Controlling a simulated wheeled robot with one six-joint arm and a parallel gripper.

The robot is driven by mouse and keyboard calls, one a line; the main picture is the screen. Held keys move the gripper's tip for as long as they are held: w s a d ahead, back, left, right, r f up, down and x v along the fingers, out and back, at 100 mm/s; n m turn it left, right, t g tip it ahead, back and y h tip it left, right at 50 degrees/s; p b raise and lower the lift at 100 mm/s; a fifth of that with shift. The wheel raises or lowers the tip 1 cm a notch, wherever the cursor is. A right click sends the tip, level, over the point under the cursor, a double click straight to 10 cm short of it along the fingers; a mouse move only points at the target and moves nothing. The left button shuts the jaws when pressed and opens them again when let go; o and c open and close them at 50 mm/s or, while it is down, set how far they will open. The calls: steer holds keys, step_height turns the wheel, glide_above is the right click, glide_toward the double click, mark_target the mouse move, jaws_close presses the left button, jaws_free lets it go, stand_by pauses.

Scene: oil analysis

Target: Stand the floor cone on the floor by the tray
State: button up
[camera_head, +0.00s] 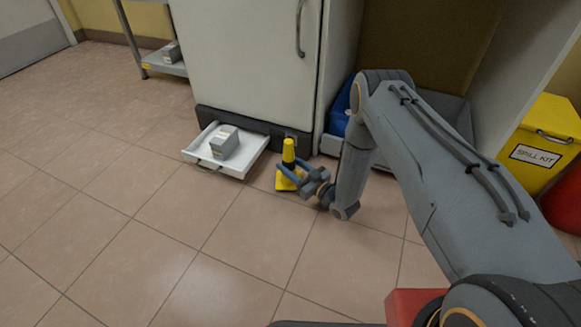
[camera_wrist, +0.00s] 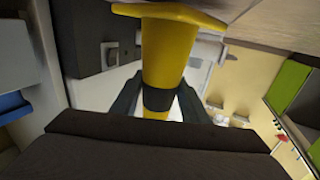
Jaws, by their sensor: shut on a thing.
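The floor cone (camera_head: 289,151) is yellow with a black band and a square yellow base. It is upright at floor level, just right of the tray, and its base looks to be on or very near the floor. The white tray (camera_head: 252,167) sticks out at the foot of the white cabinet and holds a small grey box (camera_head: 224,142). My gripper (camera_head: 287,174) is shut on the cone, its fingers on either side of it. In the wrist view the cone (camera_wrist: 168,50) stands between the two fingers (camera_wrist: 158,100), its base towards the top of the picture.
The white cabinet (camera_head: 245,60) stands behind the tray and cone. A blue container (camera_head: 340,110) is right of it, and a yellow spill kit bin (camera_head: 548,140) is at the far right. A metal shelf (camera_head: 165,65) is at back left. Tiled floor (camera_head: 150,230) in front is clear.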

steer(key=shift+f, duration=0.45)
steer(key=o, duration=1.3)
steer(key=shift+f, duration=0.1)
steer(key=shift+b, duration=0.3)
steer(key=shift+r, duration=0.3)
steer(key=shift+s+d+r+p, duration=0.15)
steer(key=shift+s+r+p, duration=0.1)
steer(key=shift+p, duration=0.3)
steer(key=p+v, duration=0.5)
steer(key=v, duration=0.6)
steer(key=shift+d, duration=0.2)
steer(key=shift+r, duration=0.1)
